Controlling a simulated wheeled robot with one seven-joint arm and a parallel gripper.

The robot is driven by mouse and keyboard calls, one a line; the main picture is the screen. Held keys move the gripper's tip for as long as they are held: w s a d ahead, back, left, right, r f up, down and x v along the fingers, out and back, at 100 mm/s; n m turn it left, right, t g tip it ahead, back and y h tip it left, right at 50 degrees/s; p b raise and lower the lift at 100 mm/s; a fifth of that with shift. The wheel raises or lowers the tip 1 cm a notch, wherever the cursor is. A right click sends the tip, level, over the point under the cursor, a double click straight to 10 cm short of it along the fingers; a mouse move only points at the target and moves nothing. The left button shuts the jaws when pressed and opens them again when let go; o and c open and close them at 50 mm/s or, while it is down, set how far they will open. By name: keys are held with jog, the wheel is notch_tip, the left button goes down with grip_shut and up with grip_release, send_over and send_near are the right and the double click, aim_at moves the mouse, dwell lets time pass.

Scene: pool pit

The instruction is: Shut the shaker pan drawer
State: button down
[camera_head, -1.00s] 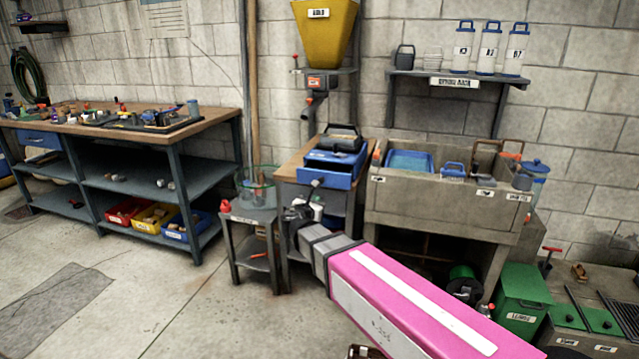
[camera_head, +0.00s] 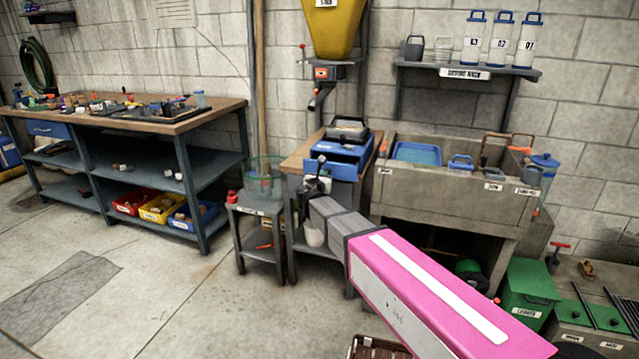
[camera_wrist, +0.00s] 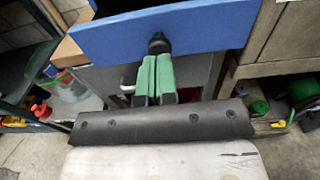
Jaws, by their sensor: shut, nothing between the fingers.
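The shaker pan drawer (camera_head: 345,170) is a blue drawer in a wood-topped grey stand. It is pulled out, with its top open. In the wrist view its blue front (camera_wrist: 215,28) fills the top, with a round black knob (camera_wrist: 159,44) at the lower middle. My gripper (camera_head: 314,180) is in front of the drawer front in the head view. In the wrist view its green-padded fingers (camera_wrist: 155,62) are shut together and empty, just below the knob. I cannot tell whether they touch the knob or the front.
A small grey side table (camera_head: 258,212) with a green-rimmed clear bowl (camera_head: 264,172) stands left of the stand. A concrete sink (camera_head: 440,205) stands close on the right. A dark pan-like item (camera_head: 347,130) sits above the drawer. Open floor (camera_head: 190,300) lies at the front left.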

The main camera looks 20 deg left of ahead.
jog(key=shift+w, duration=0.9)
jog(key=w, duration=0.9)
jog(key=shift+d+f, duration=0.1)
jog(key=shift+d, duration=0.2)
jog(key=shift+w+d, duration=0.1)
jog(key=shift+w, duration=0.2)
